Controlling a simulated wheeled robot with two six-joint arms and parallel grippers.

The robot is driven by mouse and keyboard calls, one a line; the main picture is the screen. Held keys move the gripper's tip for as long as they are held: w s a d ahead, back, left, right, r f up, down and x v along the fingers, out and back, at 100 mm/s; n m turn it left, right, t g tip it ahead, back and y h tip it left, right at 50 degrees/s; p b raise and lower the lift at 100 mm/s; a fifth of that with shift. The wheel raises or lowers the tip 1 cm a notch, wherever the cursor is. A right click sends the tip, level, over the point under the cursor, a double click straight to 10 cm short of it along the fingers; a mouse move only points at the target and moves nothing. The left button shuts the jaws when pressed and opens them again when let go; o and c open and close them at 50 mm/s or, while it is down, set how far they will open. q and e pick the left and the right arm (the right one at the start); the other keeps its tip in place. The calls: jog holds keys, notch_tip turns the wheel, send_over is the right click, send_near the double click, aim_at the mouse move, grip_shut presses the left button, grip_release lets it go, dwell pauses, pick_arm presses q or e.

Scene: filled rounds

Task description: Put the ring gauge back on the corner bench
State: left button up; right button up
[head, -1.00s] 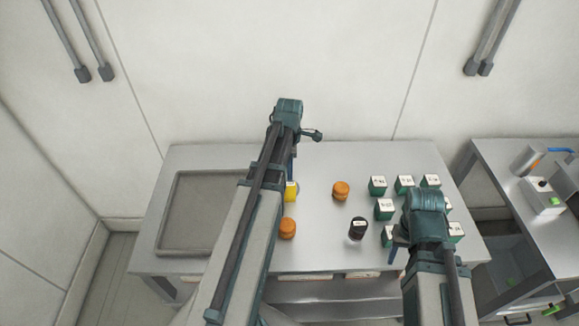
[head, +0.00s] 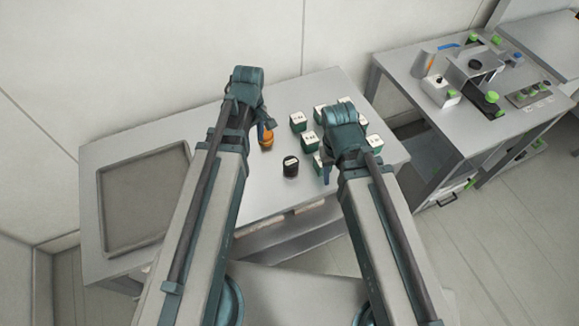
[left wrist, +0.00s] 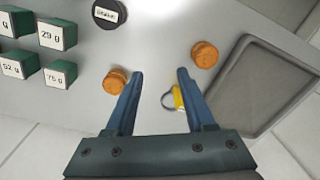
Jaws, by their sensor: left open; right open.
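The ring gauge appears to be the thin grey ring with a yellow tag (left wrist: 178,97) in the left wrist view. It lies on the light grey bench (head: 215,130), between an orange round piece and the tray. In the head view my left arm hides it. My left gripper (left wrist: 155,72) is open and empty above the bench, with the tag close to its right finger; it also shows in the head view (head: 266,122). My right gripper (head: 326,172) hangs over the bench's right part by the green blocks, open. I cannot tell which bench is the corner bench.
A grey tray (head: 140,200) fills the bench's left end. An orange piece (head: 266,139), a black labelled cylinder (head: 290,167) and several green weight blocks (head: 298,122) stand on the bench. A second bench (head: 410,70) with devices stands to the right, across a gap.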

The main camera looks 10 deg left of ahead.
pick_arm(q)
jog(key=s+d+m, duration=0.9)
jog(key=d+m, duration=0.3)
jog(key=m, duration=0.3)
jog(key=shift+d+y, duration=0.25)
jog(key=shift+y, duration=0.05)
pick_arm(e)
jog(key=shift+f, duration=0.1)
pick_arm(q)
notch_tip(320, 180, down, 9)
jog(key=b, duration=0.9)
jog(key=shift+f, duration=0.2)
pick_arm(e)
notch_tip(320, 180, down, 9)
jog(key=shift+f, duration=0.15)
